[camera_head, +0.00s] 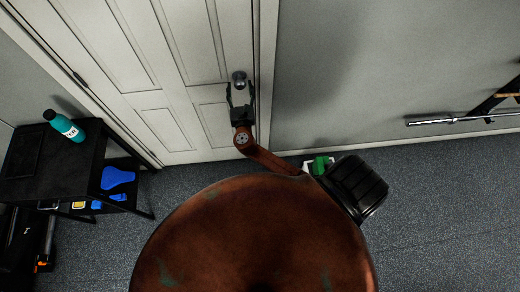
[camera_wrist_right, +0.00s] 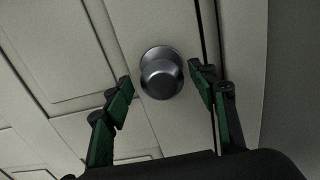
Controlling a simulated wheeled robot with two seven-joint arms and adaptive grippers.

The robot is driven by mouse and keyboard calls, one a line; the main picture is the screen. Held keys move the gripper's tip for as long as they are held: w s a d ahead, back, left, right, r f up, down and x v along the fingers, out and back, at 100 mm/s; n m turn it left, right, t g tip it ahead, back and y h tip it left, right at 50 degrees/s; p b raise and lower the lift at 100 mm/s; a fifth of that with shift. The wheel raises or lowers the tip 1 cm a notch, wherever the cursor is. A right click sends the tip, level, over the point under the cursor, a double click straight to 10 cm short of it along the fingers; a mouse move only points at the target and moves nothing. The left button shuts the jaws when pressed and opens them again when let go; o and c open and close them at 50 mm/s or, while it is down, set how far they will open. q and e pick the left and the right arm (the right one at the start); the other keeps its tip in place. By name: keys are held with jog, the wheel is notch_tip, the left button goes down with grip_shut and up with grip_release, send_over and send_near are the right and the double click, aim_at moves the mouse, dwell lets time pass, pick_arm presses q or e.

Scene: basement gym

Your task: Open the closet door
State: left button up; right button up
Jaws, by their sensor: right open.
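The closet door (camera_head: 180,55) is a pale panelled door that stands shut in its frame at the upper left of the head view. Its round metal knob (camera_head: 239,77) is near the door's right edge. My right gripper (camera_head: 240,92) is open just below the knob in the head view. In the right wrist view the knob (camera_wrist_right: 161,73) shows between the tips of the right gripper (camera_wrist_right: 160,83), with a gap on both sides. Whether the fingertips reach around the knob in depth is hard to tell. My left gripper is not in view.
A black side table (camera_head: 80,165) with a teal bottle (camera_head: 64,126) stands left of the door. A barbell (camera_head: 460,119) is racked on the grey wall at right. Grey floor (camera_head: 440,200) is clear at right.

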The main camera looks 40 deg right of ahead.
jog(key=v, duration=0.6)
jog(key=s+d+f+m+g+y+b, duration=0.1)
jog(key=s+f+m+g, duration=0.1)
jog(key=f, duration=1)
jog(key=s+d+f+m+g+y+b, duration=0.1)
jog(key=s+f+m+g, duration=0.2)
jog(key=f, duration=0.8)
jog(key=s+d+f+m+g+y+b, duration=0.1)
jog(key=s+f, duration=0.5)
jog(key=f, duration=0.6)
jog(key=shift+d+f+m+g+y+b, duration=0.45)
jog(key=shift+m+g, duration=0.35)
jog(key=shift+m, duration=0.6)
jog(key=shift+s+a, duration=0.15)
